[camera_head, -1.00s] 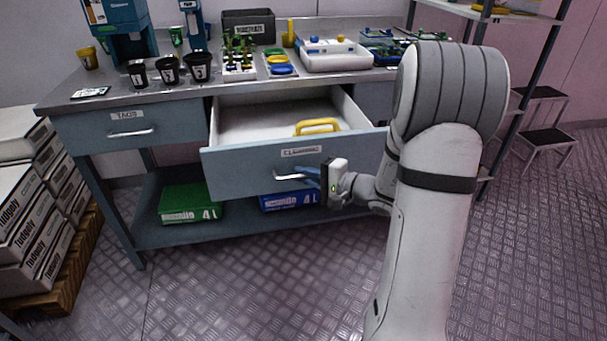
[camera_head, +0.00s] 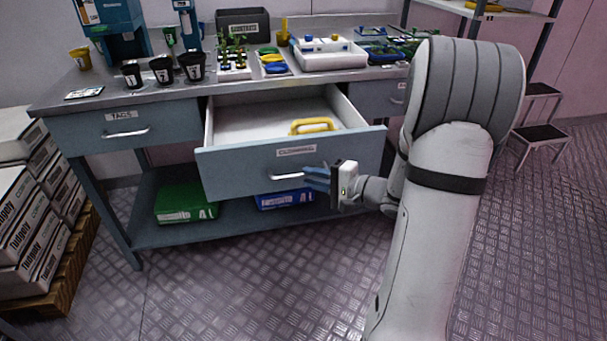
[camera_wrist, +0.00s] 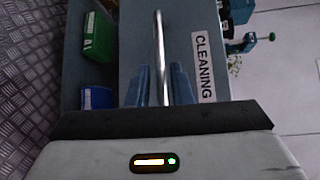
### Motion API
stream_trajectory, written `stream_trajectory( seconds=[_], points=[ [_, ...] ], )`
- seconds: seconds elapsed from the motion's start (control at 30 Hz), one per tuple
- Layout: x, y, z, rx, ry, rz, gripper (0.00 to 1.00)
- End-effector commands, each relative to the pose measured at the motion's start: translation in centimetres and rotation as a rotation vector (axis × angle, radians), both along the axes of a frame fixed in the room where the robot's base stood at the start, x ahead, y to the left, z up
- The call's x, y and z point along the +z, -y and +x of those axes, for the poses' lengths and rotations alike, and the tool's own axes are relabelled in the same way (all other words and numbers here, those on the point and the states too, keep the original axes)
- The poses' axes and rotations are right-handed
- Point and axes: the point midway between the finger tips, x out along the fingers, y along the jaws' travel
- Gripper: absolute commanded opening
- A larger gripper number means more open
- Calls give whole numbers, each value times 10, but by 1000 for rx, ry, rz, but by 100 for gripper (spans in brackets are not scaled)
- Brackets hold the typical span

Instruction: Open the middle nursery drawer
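The middle drawer (camera_head: 230,172) of the nursery bench, labelled CLEANING, is pulled well out, and its white inside shows. A yellow handle-shaped object (camera_head: 312,122) is in it. The drawer's metal bar handle (camera_head: 285,176) is on its front, below the label. My gripper (camera_head: 307,178) is at the right end of the handle, with its blue fingers pointing at the drawer front. In the wrist view the fingers (camera_wrist: 161,80) are apart, one on each side of the handle bar (camera_wrist: 158,45), with gaps visible. I cannot tell how deep the bar sits between them.
The closed TAGS drawer (camera_head: 125,130) is on the left. Black pots (camera_head: 162,70), seedlings and a white tray (camera_head: 325,58) stand on the benchtop. Green (camera_head: 185,203) and blue (camera_head: 285,197) boxes lie on the lower shelf. Stacked boxes (camera_head: 20,205) stand at left. The front floor is clear.

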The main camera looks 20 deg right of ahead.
Motion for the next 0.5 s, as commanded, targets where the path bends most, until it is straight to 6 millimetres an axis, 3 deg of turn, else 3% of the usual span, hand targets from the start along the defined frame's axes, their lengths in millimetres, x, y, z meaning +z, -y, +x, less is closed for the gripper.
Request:
stream_trajectory(
  seconds=[0.2,0.5],
  points=[
    [5,21,-23,-2,0,0,20],
    [6,27,-31,0,0,0,20]
  ],
)
